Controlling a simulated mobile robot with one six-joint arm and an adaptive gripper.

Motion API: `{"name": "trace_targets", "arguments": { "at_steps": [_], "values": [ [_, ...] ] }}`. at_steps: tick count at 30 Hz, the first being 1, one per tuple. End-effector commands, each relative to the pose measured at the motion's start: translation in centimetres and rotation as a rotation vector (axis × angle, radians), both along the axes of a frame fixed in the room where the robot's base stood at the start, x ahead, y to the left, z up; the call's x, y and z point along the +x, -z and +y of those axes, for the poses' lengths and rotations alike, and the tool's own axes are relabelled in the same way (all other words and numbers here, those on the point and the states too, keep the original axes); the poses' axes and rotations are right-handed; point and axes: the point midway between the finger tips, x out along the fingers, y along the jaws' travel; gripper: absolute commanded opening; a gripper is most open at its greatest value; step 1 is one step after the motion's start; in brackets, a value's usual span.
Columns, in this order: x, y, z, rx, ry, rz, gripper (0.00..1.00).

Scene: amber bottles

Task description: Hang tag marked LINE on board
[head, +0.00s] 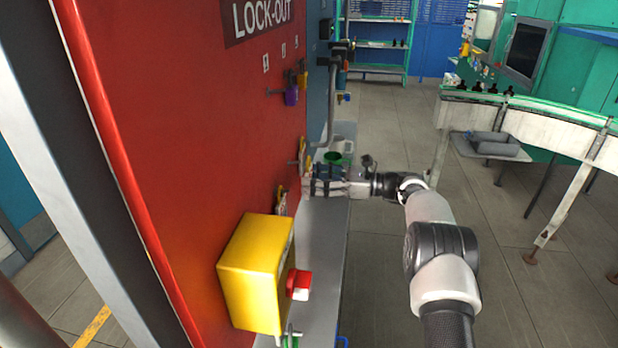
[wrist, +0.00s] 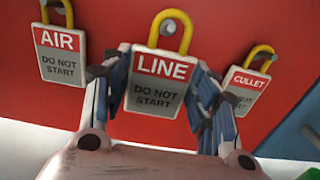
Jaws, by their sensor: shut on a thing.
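The tag marked LINE (wrist: 158,85), white with a red band and a yellow loop, is upright between the fingers of my gripper (wrist: 160,72) in the wrist view. My gripper is shut on its sides. A grey peg end (wrist: 168,29) shows inside the loop; I cannot tell whether the loop rests on it. The red board (head: 185,130) is behind the tag. In the head view my gripper (head: 309,185) is close to the board, and the LINE tag is hard to make out there.
The AIR tag (wrist: 60,58) hangs left of LINE and the CULLET tag (wrist: 246,88) hangs right, both close to my fingers. A purple padlock (head: 291,96) hangs farther along.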

Motion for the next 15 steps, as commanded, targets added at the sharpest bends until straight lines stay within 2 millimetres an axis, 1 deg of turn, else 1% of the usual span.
{"name": "trace_targets", "arguments": {
  "at_steps": [15],
  "values": [
    [-0.5, -0.1, -2.5, 0.001, 0.000, -0.001, 0.31]
  ]
}}
